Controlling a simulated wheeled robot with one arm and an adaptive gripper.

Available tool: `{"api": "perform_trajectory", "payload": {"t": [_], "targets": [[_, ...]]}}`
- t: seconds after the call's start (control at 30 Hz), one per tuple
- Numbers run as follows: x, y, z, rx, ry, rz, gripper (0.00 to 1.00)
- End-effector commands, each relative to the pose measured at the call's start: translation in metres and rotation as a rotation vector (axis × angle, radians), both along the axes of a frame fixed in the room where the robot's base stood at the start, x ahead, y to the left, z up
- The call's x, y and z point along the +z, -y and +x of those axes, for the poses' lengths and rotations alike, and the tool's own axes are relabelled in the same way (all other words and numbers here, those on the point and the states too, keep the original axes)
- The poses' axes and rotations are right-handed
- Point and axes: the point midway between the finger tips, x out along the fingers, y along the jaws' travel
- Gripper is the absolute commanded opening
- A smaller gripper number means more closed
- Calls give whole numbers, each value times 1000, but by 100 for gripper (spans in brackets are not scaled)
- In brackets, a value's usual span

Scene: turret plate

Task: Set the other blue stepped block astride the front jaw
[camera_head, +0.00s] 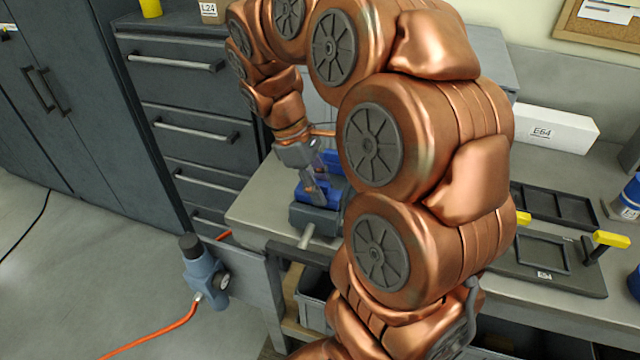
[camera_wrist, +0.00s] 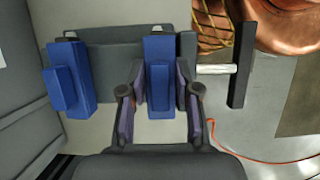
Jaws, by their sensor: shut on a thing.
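My gripper (camera_head: 318,190) is shut on a blue stepped block, its two fingers (camera_wrist: 160,78) on either side of it. The held block (camera_wrist: 159,50) is over the handle-side end of a dark grey vise (camera_wrist: 112,58), at the front jaw (camera_wrist: 188,45). I cannot tell whether it touches the jaw. The other blue stepped block (camera_wrist: 66,90) sits at the opposite end of the vise, over the rear jaw, and partly shows behind the gripper in the head view (camera_head: 334,160). My arm hides part of the vise (camera_head: 310,215) there.
The vise's pale screw (camera_wrist: 216,69) and dark handle bar (camera_wrist: 243,65) stick out past the bench edge. A grey-blue device (camera_head: 203,270) with an orange hose is near the bench's front left. A white box (camera_head: 555,128) and dark trays (camera_head: 545,252) occupy the right side.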

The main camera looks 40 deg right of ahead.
Motion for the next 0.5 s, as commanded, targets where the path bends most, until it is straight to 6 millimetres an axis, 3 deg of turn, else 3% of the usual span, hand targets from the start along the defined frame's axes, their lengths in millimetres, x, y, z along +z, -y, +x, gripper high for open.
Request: {"api": "perform_trajectory", "payload": {"t": [0.17,0.2,0.5], "targets": [[0,0,0,0,0,0,0],[0,0,0,0,0,0,32],[0,0,0,0,0,0,61]]}}
